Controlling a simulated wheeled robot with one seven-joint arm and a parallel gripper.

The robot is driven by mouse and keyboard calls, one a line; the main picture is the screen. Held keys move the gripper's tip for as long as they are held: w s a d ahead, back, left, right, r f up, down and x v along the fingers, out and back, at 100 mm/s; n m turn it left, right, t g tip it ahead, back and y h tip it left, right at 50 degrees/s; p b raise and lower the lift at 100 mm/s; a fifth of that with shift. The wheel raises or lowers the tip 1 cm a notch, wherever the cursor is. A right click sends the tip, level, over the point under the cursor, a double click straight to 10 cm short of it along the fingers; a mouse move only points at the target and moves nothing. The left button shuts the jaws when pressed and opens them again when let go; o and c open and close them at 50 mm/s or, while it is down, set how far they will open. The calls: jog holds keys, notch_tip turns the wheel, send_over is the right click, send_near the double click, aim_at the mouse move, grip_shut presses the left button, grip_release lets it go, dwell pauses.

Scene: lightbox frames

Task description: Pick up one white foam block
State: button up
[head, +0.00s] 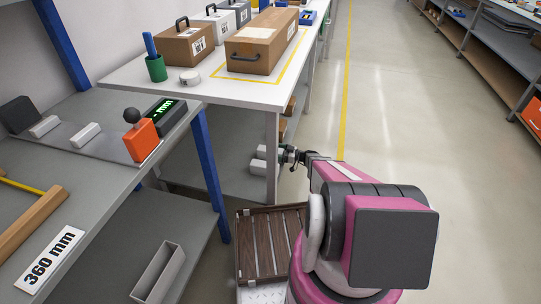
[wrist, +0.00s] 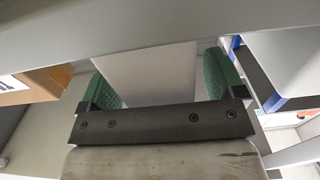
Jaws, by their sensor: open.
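Two pale white foam blocks stand on the lower shelf under the white table in the head view, an upper one (head: 262,151) and a lower one (head: 258,168). My gripper (head: 287,155) is beside them at the shelf's right end, small and partly hidden by its own arm. In the wrist view my gripper (wrist: 160,84) is open, with green ribbed pads left and right. A pale block-like surface (wrist: 150,70) fills the space between the pads. I cannot tell whether the pads touch it, or which block it is.
The white table (head: 215,90) overhangs the shelf and carries brown boxes (head: 262,42). A table leg (head: 272,150) stands close to my gripper. A slatted brown crate (head: 268,245) lies below. The grey workbench (head: 60,170) is at left. The aisle floor (head: 400,110) at right is clear.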

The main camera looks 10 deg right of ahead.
jog(key=shift+a, duration=0.1)
jog(key=c, duration=1)
jog(key=shift+r, duration=0.1)
